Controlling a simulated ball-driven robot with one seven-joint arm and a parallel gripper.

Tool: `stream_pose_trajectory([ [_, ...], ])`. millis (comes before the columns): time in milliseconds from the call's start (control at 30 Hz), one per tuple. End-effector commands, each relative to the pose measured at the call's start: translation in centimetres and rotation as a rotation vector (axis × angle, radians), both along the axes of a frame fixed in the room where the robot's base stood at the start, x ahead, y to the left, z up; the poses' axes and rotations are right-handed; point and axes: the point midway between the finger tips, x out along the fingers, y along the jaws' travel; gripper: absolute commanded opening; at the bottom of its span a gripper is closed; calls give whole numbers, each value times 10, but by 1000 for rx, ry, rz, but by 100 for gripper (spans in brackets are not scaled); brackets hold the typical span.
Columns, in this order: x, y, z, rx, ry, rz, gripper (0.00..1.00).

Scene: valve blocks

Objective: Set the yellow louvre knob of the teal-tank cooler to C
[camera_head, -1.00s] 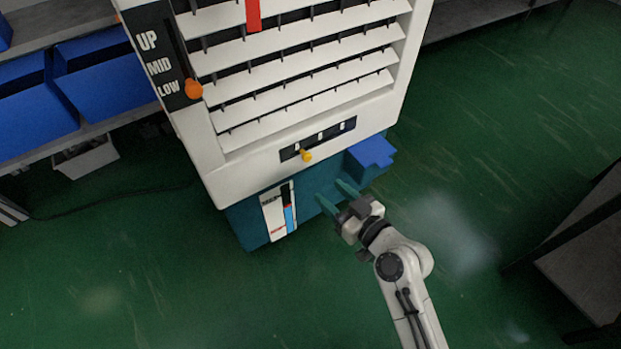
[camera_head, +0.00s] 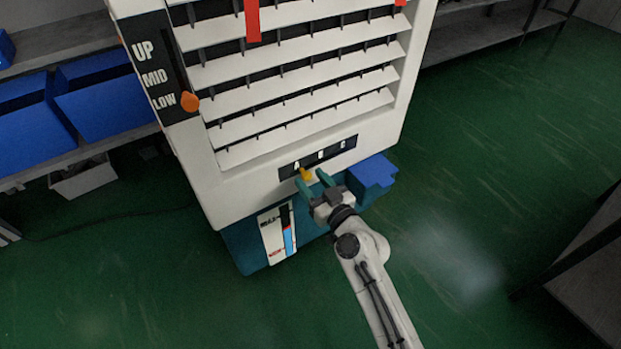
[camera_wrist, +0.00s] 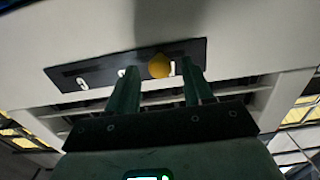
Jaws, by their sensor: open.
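The cooler (camera_head: 226,180) is a white louvred housing on a teal tank (camera_head: 243,244). Its yellow louvre knob (camera_head: 305,174) sits on a dark slotted plate (camera_head: 330,153) marked A, B, C, near the A end at the left. In the wrist view the yellow knob (camera_wrist: 159,66) is near the plate's right end, which is the picture turned over. My gripper (camera_head: 313,183) is open, its green fingers just in front of the plate around the knob's place. In the wrist view the knob shows between and beyond the fingertips of my gripper (camera_wrist: 160,75); contact cannot be told.
An orange knob (camera_head: 189,102) stands at LOW on the UP/MID/LOW strip. A blue block (camera_head: 372,172) juts from the tank's right side. Blue bins (camera_head: 106,92) fill a shelf at the left. The green floor at the right is open.

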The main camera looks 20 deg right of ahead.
Motion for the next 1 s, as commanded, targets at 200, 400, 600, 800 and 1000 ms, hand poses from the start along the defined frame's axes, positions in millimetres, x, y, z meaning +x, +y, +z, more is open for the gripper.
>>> stream_pose_trajectory([
  [200,11,3,0,0,0,0,51],
  [400,11,3,0,0,0,0,51],
  [600,11,3,0,0,0,0,36],
  [800,11,3,0,0,0,0,17],
  [1000,11,3,0,0,0,0,0],
])
